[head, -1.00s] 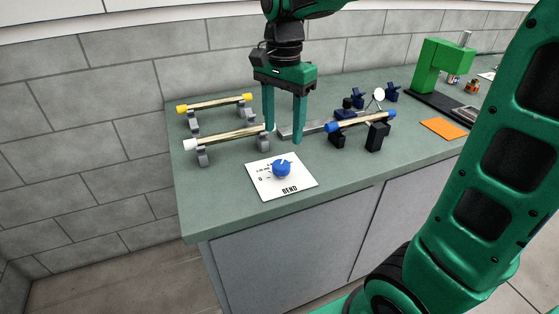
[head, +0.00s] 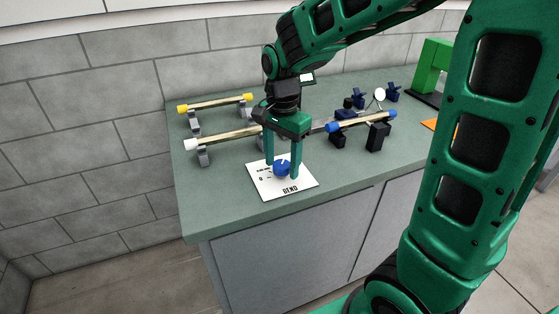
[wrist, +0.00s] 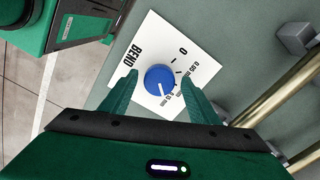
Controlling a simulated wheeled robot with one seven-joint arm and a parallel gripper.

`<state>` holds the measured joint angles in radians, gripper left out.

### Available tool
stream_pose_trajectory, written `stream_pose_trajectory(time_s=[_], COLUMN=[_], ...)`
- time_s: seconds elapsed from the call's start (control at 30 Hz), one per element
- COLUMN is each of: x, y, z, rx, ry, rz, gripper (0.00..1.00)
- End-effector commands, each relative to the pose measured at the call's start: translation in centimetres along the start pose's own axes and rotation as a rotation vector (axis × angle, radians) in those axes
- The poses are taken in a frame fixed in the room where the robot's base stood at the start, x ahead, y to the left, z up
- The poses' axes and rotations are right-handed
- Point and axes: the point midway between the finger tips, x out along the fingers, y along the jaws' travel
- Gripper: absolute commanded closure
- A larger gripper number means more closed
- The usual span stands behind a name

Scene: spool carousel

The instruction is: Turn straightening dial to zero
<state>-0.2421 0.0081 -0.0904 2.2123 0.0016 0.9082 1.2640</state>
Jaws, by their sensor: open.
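The blue dial (head: 282,168) sits on a white plate marked BEND (head: 266,187) near the front edge of the bench. In the wrist view the dial (wrist: 160,79) has a short white line that points down, away from the 0 mark (wrist: 182,50) and toward the lowest of the small mm labels. My gripper (head: 282,171) is open and points down, with one finger on each side of the dial. In the wrist view my gripper (wrist: 160,77) shows gaps between both fingertips and the dial. Whether the fingertips reach the dial's height is hard to tell.
Rods with yellow ends (head: 215,103) and white ends (head: 225,136) lie on grey stands behind and left of the plate. A rod with blue ends (head: 361,121) rests on dark stands to the right. A green machine (head: 431,68) stands farther right.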

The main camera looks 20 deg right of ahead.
Motion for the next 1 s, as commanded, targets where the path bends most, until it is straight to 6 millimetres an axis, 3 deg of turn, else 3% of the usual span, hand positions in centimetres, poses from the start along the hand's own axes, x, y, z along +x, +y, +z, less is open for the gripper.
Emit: stream_pose_trajectory(time_s=[0.17, 0.33, 0.37, 0.67, 1.0], x=[0.00, -0.02, -0.02, -0.06, -0.10], y=[0.00, 0.00, -0.01, -0.08, -0.15], z=[0.00, -0.01, -0.01, -0.02, -0.03], rx=[0.000, 0.000, 0.000, -0.027, -0.226], ry=[0.000, 0.000, 0.000, 0.001, 0.001], rz=[0.000, 0.000, 0.000, -0.002, -0.003], gripper=[0.45, 0.83, 0.85, 0.85, 0.85])
